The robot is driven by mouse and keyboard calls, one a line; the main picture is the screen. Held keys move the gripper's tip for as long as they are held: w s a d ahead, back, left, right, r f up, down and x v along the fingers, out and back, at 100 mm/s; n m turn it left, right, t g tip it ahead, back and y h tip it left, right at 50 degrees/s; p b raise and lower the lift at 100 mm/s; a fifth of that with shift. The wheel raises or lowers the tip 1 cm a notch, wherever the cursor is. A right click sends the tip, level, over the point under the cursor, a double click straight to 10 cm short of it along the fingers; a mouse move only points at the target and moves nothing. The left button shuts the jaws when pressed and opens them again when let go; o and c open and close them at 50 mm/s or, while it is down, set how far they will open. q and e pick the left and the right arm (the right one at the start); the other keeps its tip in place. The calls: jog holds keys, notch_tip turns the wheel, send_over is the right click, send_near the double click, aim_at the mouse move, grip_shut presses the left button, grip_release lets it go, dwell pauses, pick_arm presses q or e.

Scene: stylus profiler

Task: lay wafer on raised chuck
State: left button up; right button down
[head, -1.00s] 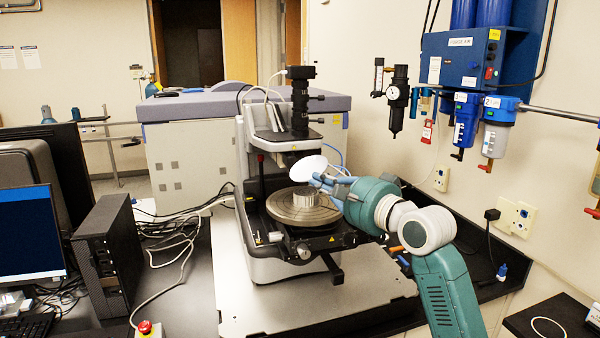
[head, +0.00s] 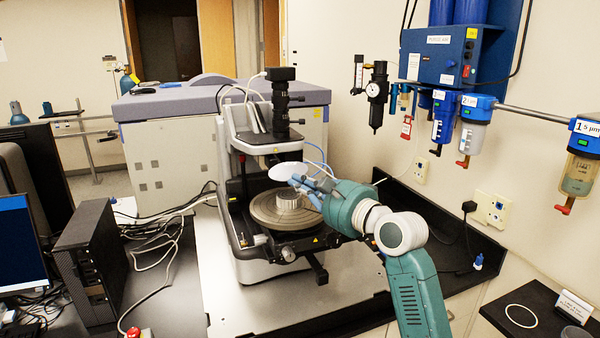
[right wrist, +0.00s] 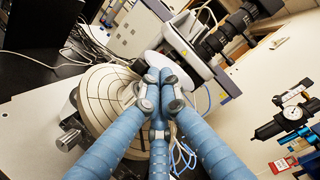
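A white round wafer (head: 287,170) is at the fingertips of my right gripper (head: 303,181), above the profiler's stage. The raised chuck (head: 288,200) is a small silver cylinder on the round grooved stage (head: 262,211). The wafer is apart from the chuck, above it. In the right wrist view the blue fingers (right wrist: 158,82) come together at the near edge of the wafer (right wrist: 152,62). The grooved stage (right wrist: 98,98) lies below and left there, and the fingers hide the chuck. My left gripper is in no view.
The profiler's black optical column (head: 280,105) stands just behind the wafer. A pressure gauge (head: 374,92) and blue filter unit (head: 440,55) hang on the right wall. A black computer tower (head: 88,260) stands left. A white ring (head: 521,316) lies front right.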

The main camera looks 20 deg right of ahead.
aim_at(300, 218)
jog(key=shift+s+r+m+p, duration=0.1)
jog(key=shift+r+m+p, duration=0.2)
jog(key=shift+m+p, duration=0.65)
notch_tip(300, 218, down, 4)
jog(key=shift+r+b, duration=0.1)
jog(key=shift+b, duration=1.1)
jog(key=shift+f+b, duration=0.35)
jog(key=shift+f, duration=0.55)
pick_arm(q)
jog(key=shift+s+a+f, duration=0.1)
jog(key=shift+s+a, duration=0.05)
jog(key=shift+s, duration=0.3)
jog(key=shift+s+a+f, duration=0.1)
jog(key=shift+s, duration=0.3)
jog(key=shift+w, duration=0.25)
pick_arm(e)
jog(key=shift+f, duration=0.25)
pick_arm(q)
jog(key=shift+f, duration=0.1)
pick_arm(e)
jog(key=shift+f, duration=0.35)
